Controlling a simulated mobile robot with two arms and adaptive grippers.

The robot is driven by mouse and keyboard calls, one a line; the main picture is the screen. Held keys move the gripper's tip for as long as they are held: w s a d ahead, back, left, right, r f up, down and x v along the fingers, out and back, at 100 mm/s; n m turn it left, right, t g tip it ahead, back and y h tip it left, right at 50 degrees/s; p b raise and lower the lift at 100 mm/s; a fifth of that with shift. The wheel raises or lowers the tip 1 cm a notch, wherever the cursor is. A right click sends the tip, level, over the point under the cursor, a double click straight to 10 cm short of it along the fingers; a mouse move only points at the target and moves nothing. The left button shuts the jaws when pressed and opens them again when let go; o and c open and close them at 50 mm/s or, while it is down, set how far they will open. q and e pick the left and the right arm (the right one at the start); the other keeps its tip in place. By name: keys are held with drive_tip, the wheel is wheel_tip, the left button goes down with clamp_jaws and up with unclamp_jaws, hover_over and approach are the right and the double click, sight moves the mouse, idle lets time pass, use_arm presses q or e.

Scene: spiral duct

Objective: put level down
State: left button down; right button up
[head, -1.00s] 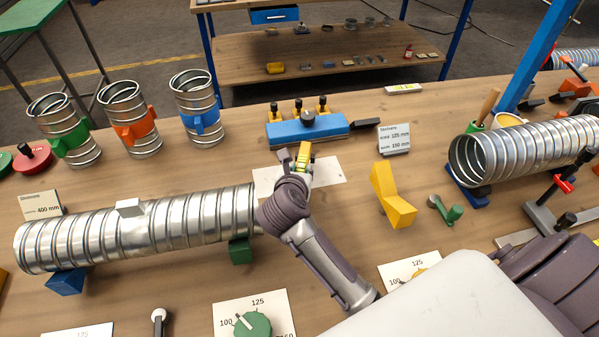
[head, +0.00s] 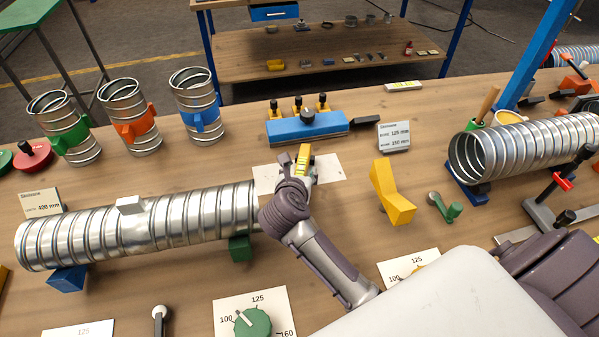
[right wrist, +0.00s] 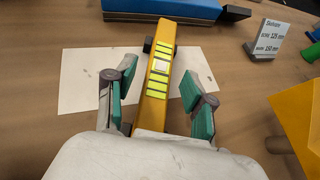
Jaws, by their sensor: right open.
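The level is a yellow bar (right wrist: 158,72) with bright yellow-green stripes and a pale square. It lies over the white sheet (right wrist: 88,82) on the wooden table, and it also shows in the head view (head: 304,160). My right gripper (right wrist: 160,88) is open, with one green-padded finger on each side of the level and gaps showing between pads and bar. In the head view my right gripper (head: 298,165) partly hides the level's near end. The near end is also hidden by the gripper body in the wrist view. My left gripper is not in view.
A ribbed metal duct (head: 140,228) lies to the left, close to my wrist. A yellow angled piece (head: 392,195) and a small sign (head: 394,137) stand to the right. Bare table lies between them.

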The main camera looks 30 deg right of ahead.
drive_tip(key=b+v, duration=0.2)
drive_tip(key=v, duration=1)
drive_tip(key=shift+r, duration=0.2)
drive_tip(key=shift+s, duration=0.15)
